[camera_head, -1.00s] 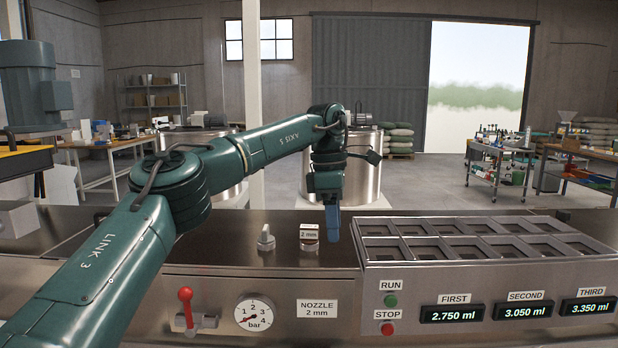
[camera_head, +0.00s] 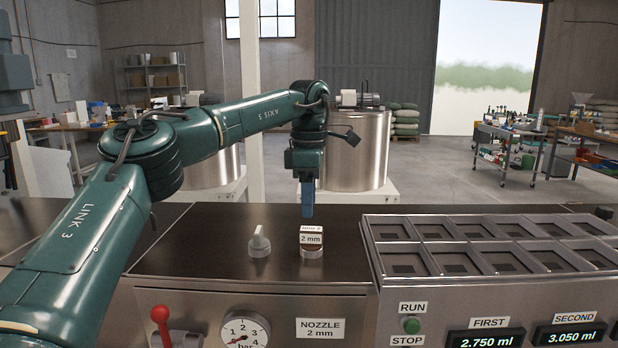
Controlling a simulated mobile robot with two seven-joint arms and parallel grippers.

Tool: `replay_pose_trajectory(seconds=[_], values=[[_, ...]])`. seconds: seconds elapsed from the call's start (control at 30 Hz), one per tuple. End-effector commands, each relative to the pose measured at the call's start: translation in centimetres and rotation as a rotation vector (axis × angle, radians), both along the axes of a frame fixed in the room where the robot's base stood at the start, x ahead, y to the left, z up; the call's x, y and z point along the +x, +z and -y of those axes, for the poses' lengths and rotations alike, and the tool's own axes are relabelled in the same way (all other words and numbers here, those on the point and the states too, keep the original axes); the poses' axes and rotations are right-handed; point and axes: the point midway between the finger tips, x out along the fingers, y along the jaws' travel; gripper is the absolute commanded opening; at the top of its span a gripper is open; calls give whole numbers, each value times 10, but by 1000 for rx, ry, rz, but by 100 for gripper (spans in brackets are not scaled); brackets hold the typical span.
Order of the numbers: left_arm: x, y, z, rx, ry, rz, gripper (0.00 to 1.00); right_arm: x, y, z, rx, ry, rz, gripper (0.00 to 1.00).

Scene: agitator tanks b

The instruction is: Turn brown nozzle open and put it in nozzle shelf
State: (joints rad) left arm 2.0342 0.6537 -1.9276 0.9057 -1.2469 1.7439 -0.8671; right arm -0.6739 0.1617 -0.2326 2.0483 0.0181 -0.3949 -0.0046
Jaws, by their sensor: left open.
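The brown nozzle (camera_head: 311,250) stands on the dark top of the machine, with a white "2 mm" tag on it and a pale metal ring at its base. My left gripper (camera_head: 308,211) points down just above or behind the nozzle, and its blue fingertips look apart from it. It is open and empty, though its fingers overlap from this side. I cannot tell the exact depth gap. A metal rack of square compartments (camera_head: 371,234) lies to the right; no label shows whether it is the nozzle shelf. My right gripper is not in view.
A grey knob (camera_head: 260,243) stands close left of the nozzle. The front panel carries a red-handled lever (camera_head: 161,328), a pressure gauge (camera_head: 243,330), a "NOZZLE 2 mm" plate (camera_head: 320,328) and a green RUN button (camera_head: 411,325). Metal tanks (camera_head: 358,150) stand behind.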

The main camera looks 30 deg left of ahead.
Motion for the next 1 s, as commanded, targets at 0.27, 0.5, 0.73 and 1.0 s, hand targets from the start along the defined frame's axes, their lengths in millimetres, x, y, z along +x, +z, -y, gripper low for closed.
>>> replay_pose_trajectory(seconds=[0.27,0.5,0.73,1.0], values=[[-1,-50,0,0,0,-2,49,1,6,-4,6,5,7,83],[0,-71,0,0,0,-1,49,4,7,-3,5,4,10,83],[0,-73,0,-1,0,0,49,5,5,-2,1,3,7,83],[0,-73,0,-1,0,0,34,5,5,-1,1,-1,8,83]])
